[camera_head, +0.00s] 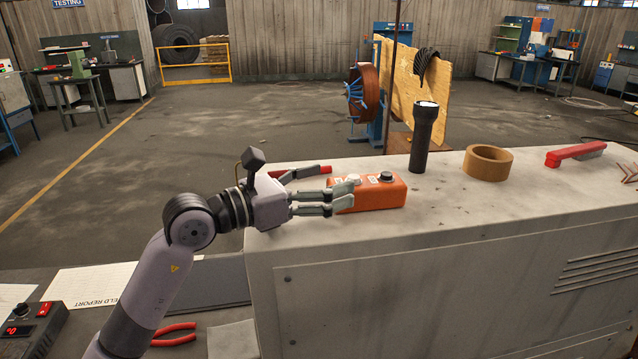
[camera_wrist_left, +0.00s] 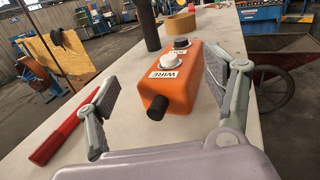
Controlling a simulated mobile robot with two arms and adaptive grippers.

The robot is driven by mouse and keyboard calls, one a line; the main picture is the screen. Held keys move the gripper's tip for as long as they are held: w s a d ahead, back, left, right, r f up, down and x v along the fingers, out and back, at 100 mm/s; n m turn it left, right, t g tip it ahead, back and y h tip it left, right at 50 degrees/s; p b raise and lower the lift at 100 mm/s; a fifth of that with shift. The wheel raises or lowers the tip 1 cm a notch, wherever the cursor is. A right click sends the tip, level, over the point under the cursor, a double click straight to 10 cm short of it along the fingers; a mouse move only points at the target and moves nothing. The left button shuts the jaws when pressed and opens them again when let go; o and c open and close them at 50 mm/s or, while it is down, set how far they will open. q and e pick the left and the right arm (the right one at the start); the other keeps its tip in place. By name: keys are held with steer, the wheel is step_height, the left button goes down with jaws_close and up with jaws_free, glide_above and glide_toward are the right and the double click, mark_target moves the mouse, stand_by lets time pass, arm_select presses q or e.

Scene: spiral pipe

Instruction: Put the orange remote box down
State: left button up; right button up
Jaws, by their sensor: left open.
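The orange remote box (camera_head: 379,194) rests on the grey cabinet top, with a white button and a dark button on its upper face. My left gripper (camera_head: 342,196) is at the box's left end, with its fingers pointing right. In the left wrist view, the orange box (camera_wrist_left: 185,86) sits between the spread fingers of the left gripper (camera_wrist_left: 168,103), with visible gaps at both sides. Its dark round end faces the palm. The gripper is open. My right gripper does not show.
On the cabinet top (camera_head: 460,214) stand a black flashlight (camera_head: 424,138) and a tape roll (camera_head: 488,163). A red-handled tool (camera_head: 575,154) lies farther right. Another red handle (camera_wrist_left: 62,134) lies left of the gripper. Red pliers (camera_head: 174,335) and a paper report (camera_head: 90,285) lie on the lower surface.

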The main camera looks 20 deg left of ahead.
arm_select(q)
steer(key=shift+r, duration=0.15)
steer(key=b+v, duration=0.6)
steer(key=v, duration=0.4)
steer(key=shift+s+a, duration=0.65)
steer(key=shift+s, duration=0.2)
